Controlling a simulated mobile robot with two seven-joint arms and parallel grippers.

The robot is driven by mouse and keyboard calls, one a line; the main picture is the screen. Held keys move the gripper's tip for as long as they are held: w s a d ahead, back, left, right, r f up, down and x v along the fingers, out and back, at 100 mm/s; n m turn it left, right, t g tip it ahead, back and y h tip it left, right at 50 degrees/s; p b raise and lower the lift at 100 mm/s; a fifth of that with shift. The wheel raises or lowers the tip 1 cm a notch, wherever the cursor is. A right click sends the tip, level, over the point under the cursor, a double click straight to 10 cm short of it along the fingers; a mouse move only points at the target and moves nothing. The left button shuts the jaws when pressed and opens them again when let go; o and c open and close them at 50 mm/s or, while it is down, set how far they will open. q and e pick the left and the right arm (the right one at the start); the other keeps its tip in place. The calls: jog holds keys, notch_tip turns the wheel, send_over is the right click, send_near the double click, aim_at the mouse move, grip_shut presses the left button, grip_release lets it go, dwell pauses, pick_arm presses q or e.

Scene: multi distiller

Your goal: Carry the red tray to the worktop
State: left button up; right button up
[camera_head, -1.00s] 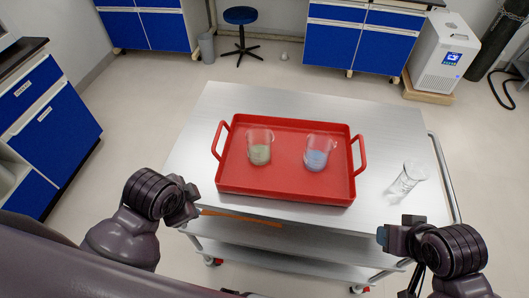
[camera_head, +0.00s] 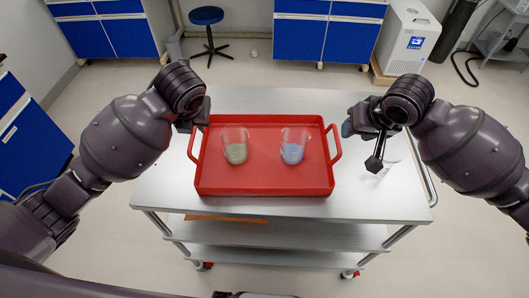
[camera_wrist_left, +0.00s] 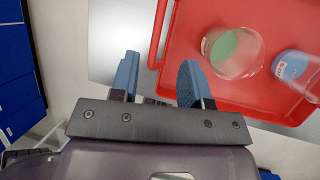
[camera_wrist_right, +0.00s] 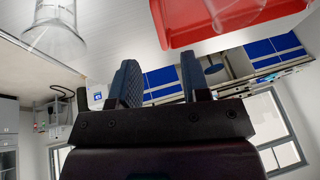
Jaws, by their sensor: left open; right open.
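The red tray (camera_head: 264,182) lies flat on the top of the steel trolley (camera_head: 170,195). It holds two beakers, one with green contents (camera_head: 235,150) and one with blue contents (camera_head: 293,150). My left gripper (camera_head: 197,118) is open near the tray's left handle (camera_head: 192,148). In the left wrist view (camera_wrist_left: 157,75) that handle shows just ahead, between the lines of the blue fingers. My right gripper (camera_head: 350,125) is open and empty, a little right of the right handle (camera_head: 336,145). The tray's edge also shows in the right wrist view (camera_wrist_right: 200,35), ahead of the fingers.
An empty glass (camera_wrist_right: 55,35) stands on the trolley to the right, partly hidden by my right arm in the head view. Blue cabinets (camera_head: 300,40) stand at the back and a blue cabinet (camera_head: 30,140) at the left. A stool (camera_head: 207,16) and a white machine (camera_head: 408,35) stand behind.

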aim_at(338, 141)
pick_arm(q)
jog(key=shift+w+r, duration=0.1)
jog(key=shift+w, duration=0.05)
pick_arm(e)
jog(key=shift+w+r, duration=0.15)
pick_arm(q)
jog(key=x, duration=1.1)
jog(key=shift+a+r, duration=0.1)
pick_arm(e)
jog(key=x, duration=1)
jog(key=shift+w+a+f, duration=0.1)
jog(key=shift+w+f, duration=0.05)
jog(key=shift+f, duration=0.2)
pick_arm(q)
grip_shut()
pick_arm(e)
grip_shut()
pick_arm(q)
jog(key=shift+r, duration=0.1)
